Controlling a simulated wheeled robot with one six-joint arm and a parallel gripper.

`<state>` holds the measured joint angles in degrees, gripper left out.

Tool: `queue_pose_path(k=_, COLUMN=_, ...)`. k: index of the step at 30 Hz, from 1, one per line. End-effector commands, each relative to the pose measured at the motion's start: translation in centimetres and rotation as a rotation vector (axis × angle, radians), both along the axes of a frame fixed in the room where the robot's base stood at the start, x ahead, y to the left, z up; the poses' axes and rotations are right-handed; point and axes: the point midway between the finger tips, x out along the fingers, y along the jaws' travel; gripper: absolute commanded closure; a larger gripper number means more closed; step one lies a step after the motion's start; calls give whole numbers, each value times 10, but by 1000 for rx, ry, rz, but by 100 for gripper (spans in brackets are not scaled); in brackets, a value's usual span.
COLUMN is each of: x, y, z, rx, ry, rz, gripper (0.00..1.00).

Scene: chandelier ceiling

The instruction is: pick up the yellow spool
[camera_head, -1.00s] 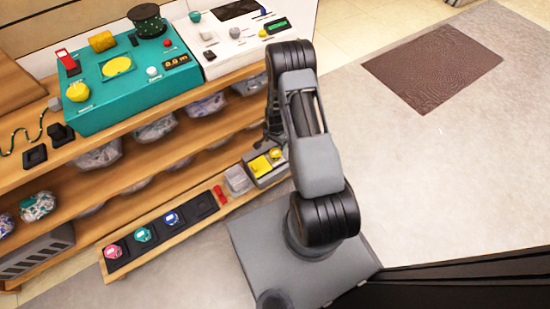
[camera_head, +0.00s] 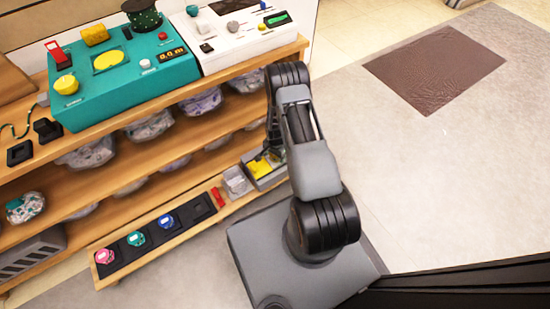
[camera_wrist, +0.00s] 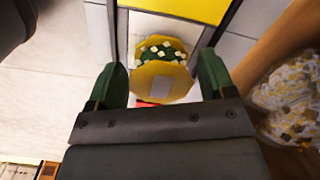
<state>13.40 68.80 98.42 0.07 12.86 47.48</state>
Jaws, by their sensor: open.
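The yellow spool (camera_wrist: 161,82) has yellow flanges and a green middle with pale specks. In the wrist view it sits between the two green fingers of my gripper (camera_wrist: 161,76). The fingers are open, one on each side, with a gap visible at the left. In the head view my gripper (camera_head: 273,152) is low by the right end of the shelf, over a grey tray with a yellow patch (camera_head: 260,167). The spool is hidden there behind my gripper and arm.
A teal console (camera_head: 125,80) and a white console (camera_head: 250,40) stand on the shelf top. Stuffed clear bags (camera_head: 205,100) fill the lower shelves. A black strip with coloured knobs (camera_head: 150,235) lies left of the tray. Open floor is on the right.

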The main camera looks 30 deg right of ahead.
Motion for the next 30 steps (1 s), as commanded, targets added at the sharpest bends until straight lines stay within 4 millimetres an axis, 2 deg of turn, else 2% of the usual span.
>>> queue_pose_path(k=6, x=1, y=0, z=0, rx=0, ry=-1, rz=0, gripper=25)
queue_pose_path(k=20, x=1, y=0, z=0, rx=0, ry=-1, rz=0, gripper=69)
queue_pose_path(k=30, x=1, y=0, z=6, rx=0, ry=-1, rz=0, gripper=69)
